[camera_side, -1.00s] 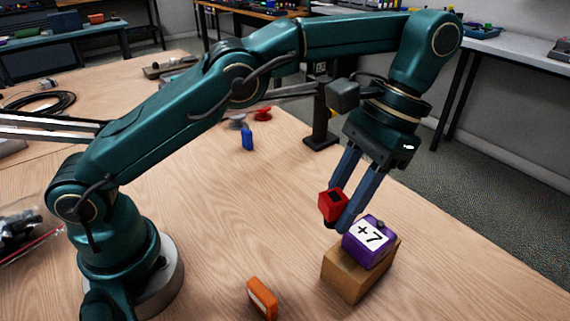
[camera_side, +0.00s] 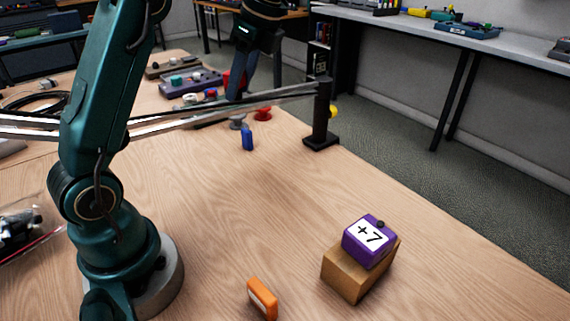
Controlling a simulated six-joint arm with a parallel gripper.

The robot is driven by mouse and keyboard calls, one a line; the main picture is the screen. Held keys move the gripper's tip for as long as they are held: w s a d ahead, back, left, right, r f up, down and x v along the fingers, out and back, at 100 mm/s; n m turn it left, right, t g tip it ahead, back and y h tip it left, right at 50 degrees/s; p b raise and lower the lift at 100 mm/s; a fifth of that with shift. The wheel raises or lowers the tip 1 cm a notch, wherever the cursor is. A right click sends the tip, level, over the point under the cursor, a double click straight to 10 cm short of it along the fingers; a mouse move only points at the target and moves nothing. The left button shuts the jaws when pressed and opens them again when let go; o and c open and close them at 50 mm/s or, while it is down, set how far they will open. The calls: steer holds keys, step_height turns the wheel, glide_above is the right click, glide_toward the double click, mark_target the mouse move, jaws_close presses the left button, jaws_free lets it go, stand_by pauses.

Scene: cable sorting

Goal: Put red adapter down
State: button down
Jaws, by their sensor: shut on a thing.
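My gripper (camera_side: 234,95) is at the far side of the table, top centre of the picture, pointing down. It is shut on the red adapter (camera_side: 227,78), which shows as a small red patch at the left of the dark blue fingers. The fingers hide part of the adapter. The fingertips appear just above or behind the metal rail, and I cannot tell the gap between adapter and table.
A metal rail (camera_side: 285,93) runs to a black post (camera_side: 322,118). A tray (camera_side: 190,84) with coloured parts lies beyond it. A blue piece (camera_side: 247,139) and a red piece (camera_side: 263,114) are nearer.

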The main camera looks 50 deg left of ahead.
steer(key=s+a+f+n+g+h, duration=0.1)
steer(key=s+a+f+n, duration=0.35)
steer(key=s+a, duration=0.4)
steer(key=s+a+f+n+g+h, duration=0.1)
steer(key=s+a+f+n, duration=0.35)
steer(key=s+a, duration=0.35)
steer(key=m, duration=0.1)
glide_above(194, 164)
steer(key=w, duration=0.2)
steer(key=f, duration=0.7)
steer(key=shift+s+d+f, duration=0.1)
steer(key=shift+s+d, duration=0.15)
steer(key=shift+d, duration=0.05)
steer(key=shift+f, duration=1.95)
steer(key=c, duration=0.5)
jaws_free()
steer(key=shift+f, duration=0.15)
